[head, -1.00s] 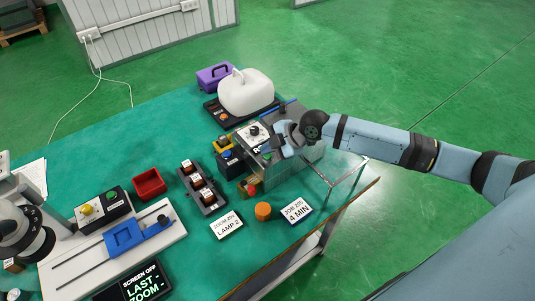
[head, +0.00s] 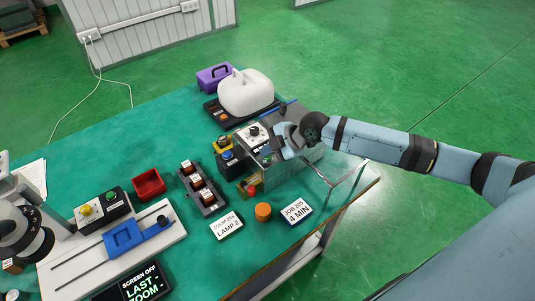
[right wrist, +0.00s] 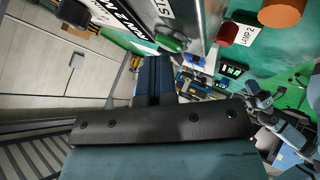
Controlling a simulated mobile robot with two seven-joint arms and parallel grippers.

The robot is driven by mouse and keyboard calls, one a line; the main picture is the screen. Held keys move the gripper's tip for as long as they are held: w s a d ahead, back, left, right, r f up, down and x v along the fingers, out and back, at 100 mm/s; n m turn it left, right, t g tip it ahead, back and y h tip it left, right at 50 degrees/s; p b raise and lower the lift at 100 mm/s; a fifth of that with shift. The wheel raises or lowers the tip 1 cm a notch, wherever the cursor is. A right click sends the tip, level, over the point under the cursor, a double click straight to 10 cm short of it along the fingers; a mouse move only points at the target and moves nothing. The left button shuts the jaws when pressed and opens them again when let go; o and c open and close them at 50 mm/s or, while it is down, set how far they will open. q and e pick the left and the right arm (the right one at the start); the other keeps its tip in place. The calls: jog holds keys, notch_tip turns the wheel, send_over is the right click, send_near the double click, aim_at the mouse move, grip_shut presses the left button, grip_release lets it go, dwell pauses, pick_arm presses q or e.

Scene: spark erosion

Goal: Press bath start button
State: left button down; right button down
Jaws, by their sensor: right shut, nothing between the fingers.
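The metal bath (head: 290,174) stands at the table's right end. Its front panel carries a black dial (head: 253,131) and a green button, which shows clearly in the right wrist view (right wrist: 171,43). My right gripper (head: 269,151) is shut and empty at the front of the bath, close to the green button. In the right wrist view the closed blue fingertips (right wrist: 153,62) lie just below and left of the button. I cannot tell whether they touch it.
Yellow and blue button boxes (head: 229,158) and a red button (head: 252,190) sit close left of the bath. An orange cap (head: 263,211) and label cards (head: 297,211) lie in front. A white-lidded device (head: 246,92) stands behind. Green tabletop is bare at the left middle.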

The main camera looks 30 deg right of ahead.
aim_at(268, 157)
pick_arm(q)
jog(key=shift+r+p, duration=0.55)
jog(key=shift+r, duration=0.15)
pick_arm(e)
jog(key=shift+r, duration=0.8)
jog(key=shift+r, duration=0.1)
